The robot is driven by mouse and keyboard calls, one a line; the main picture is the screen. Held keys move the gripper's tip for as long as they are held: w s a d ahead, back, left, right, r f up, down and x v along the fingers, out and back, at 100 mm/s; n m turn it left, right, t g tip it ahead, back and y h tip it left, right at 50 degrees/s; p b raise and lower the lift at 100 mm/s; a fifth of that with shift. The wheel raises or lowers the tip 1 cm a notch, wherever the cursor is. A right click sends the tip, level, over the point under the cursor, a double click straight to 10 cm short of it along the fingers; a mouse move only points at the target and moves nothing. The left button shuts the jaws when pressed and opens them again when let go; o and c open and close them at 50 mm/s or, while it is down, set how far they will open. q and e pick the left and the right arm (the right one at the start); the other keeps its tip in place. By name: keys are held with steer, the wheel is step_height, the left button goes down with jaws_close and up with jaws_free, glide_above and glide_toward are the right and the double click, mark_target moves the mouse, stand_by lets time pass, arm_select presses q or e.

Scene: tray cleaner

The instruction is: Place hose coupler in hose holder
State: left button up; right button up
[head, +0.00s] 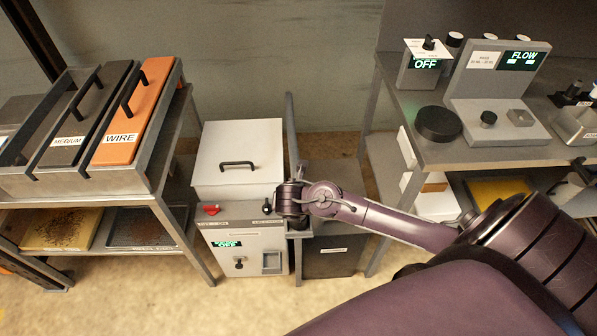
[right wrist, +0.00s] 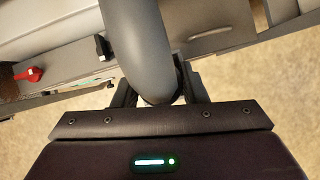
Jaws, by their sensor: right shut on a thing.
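My right gripper (right wrist: 158,95) is shut on the smooth grey hose coupler (right wrist: 140,45), which sits between its two dark fingers in the right wrist view. In the head view my right gripper (head: 287,203) is at the front right corner of the white-lidded machine, and a grey upright length (head: 291,130) rises behind it. The coupler's end is hidden by the gripper. I cannot pick out the hose holder with certainty. My left gripper is not in view.
The machine (head: 238,160) has a red valve handle (head: 211,210) and a black one (head: 267,207) on its front ledge. A dark bin (head: 333,262) stands to its right. A left rack holds an orange WIRE tray (head: 133,120). A right bench (head: 440,152) carries controls.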

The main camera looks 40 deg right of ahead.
steer(key=shift+w+f, duration=0.1)
steer(key=shift+f, duration=0.4)
steer(key=o, duration=1.3)
steer(key=shift+f, duration=0.15)
steer(key=shift+r, duration=0.2)
steer(key=p+v, duration=0.2)
steer(key=v, duration=1)
steer(key=shift+p, duration=0.3)
